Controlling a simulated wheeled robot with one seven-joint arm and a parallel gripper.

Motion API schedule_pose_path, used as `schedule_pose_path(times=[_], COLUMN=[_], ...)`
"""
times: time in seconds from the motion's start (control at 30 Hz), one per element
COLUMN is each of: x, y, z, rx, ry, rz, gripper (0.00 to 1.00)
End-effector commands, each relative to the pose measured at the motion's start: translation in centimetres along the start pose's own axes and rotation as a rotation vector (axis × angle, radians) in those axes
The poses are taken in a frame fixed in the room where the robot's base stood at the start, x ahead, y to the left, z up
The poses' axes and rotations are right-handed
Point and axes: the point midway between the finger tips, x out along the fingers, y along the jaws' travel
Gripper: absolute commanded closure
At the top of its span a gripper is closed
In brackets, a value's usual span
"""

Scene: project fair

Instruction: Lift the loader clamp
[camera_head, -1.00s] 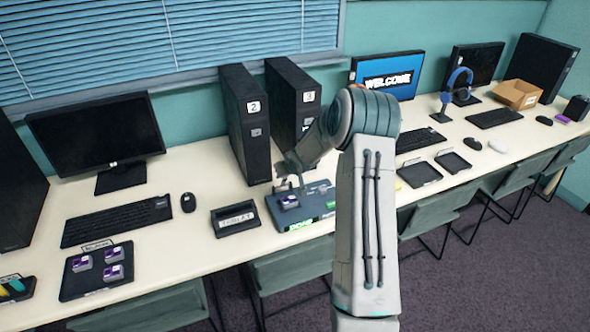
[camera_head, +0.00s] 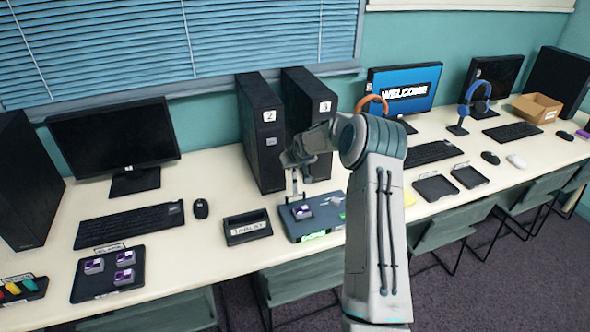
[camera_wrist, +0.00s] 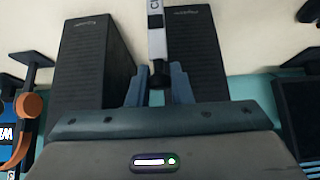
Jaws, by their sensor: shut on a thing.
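The loader (camera_head: 322,226) is a flat blue-grey box on the desk, with a purple-labelled cartridge (camera_head: 302,212) on it and a bright green label on its front. My gripper (camera_head: 294,168) is above the loader's back left part, pointing down. In the wrist view its two blue-grey fingers (camera_wrist: 158,88) are closed on a narrow white and dark bar, the loader clamp (camera_wrist: 156,40), which bears partly readable lettering. In the head view the clamp shows as thin upright pale pieces (camera_head: 294,185) between my gripper and the loader. Its exact angle is hard to tell.
Two black computer towers (camera_head: 263,140) (camera_head: 313,120) stand close behind the loader. A black labelled tray (camera_head: 247,228) sits to its left. A tray with several purple cartridges (camera_head: 107,275) is further left. Empty dark trays (camera_head: 436,188) lie to the right.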

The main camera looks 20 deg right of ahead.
Motion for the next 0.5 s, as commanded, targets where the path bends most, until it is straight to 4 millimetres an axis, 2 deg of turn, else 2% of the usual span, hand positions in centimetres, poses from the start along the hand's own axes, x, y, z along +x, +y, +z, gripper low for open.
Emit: schedule_pose_path(times=[0.47, 0.5], x=[0.26, 0.26], y=[-0.16, -0.16], z=[-0.01, 0.00], rx=[-0.002, -0.002], ry=[-0.001, -0.001], rz=[-0.001, -0.002], gripper=[1.00, 0.78])
